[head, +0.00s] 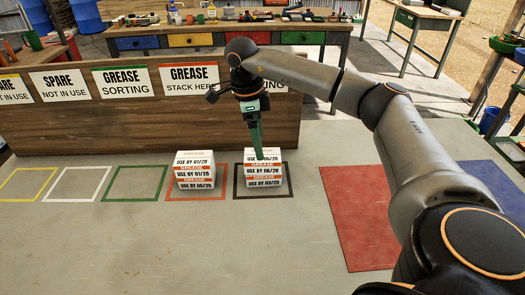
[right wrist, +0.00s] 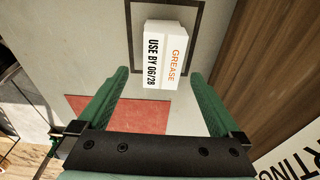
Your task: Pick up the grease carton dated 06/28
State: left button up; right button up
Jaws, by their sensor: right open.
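The grease carton dated 06/28 (head: 266,171) is white with an orange GREASE band. It sits on a carton dated 03/28 (head: 266,183), inside the black floor square. My right gripper (head: 258,156) points down over this stack, its fingers overlapping the top carton's upper edge in the head view. In the right wrist view, the 06/28 carton (right wrist: 165,55) lies ahead of the fingertips, roughly between their lines. The right gripper (right wrist: 160,73) is open and empty, its green fingers wide apart. My left gripper is not in view.
A wooden board with signs (head: 100,115) stands behind both stacks. Green, white and yellow floor squares are empty. A red mat (head: 358,220) lies to the right.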

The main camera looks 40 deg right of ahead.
jog(key=shift+s+d+f, duration=0.1)
jog(key=shift+d+f, duration=0.15)
jog(key=shift+f, duration=1.15)
jog(key=shift+d+f, duration=0.2)
jog(key=shift+f, duration=1.15)
jog(key=shift+c, duration=0.2)
jog(key=c, duration=1.4)
jog(key=shift+o, duration=0.2)
jog(key=shift+r, duration=0.1)
